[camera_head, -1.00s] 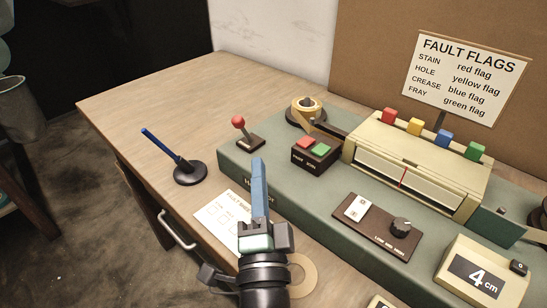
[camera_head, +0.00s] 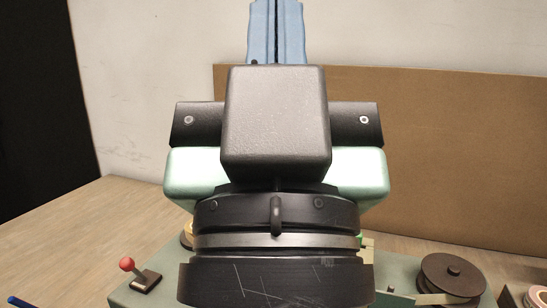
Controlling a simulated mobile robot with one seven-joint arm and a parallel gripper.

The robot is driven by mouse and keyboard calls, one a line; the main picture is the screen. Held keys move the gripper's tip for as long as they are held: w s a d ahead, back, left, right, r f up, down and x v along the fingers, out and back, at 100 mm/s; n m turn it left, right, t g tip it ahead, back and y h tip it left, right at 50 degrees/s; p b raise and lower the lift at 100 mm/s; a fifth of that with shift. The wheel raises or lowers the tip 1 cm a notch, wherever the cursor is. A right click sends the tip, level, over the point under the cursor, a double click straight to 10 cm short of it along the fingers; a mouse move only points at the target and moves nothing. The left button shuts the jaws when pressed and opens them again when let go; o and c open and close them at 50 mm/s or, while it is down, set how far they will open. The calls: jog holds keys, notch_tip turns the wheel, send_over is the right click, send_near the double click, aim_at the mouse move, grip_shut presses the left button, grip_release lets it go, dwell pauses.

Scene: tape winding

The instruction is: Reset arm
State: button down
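My gripper (camera_head: 277,30) is raised close to the camera and fills the middle of the view. Its two blue fingers point up and lie side by side with only a thin dark seam between them. The top edge of the view cuts off their tips. I see nothing held between the parts of the fingers that show. The dark wrist and pale green housing below them hide much of the green machine base (camera_head: 150,275) behind.
A dark brown reel (camera_head: 450,274) sits at lower right. The wooden tabletop (camera_head: 90,225) is clear at left. A brown board (camera_head: 460,160) stands behind.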

notch_tip(320, 180, up, 25)
jog(key=p, duration=2.2)
jog(key=shift+f+p, duration=0.2)
jog(key=shift+p, duration=0.15)
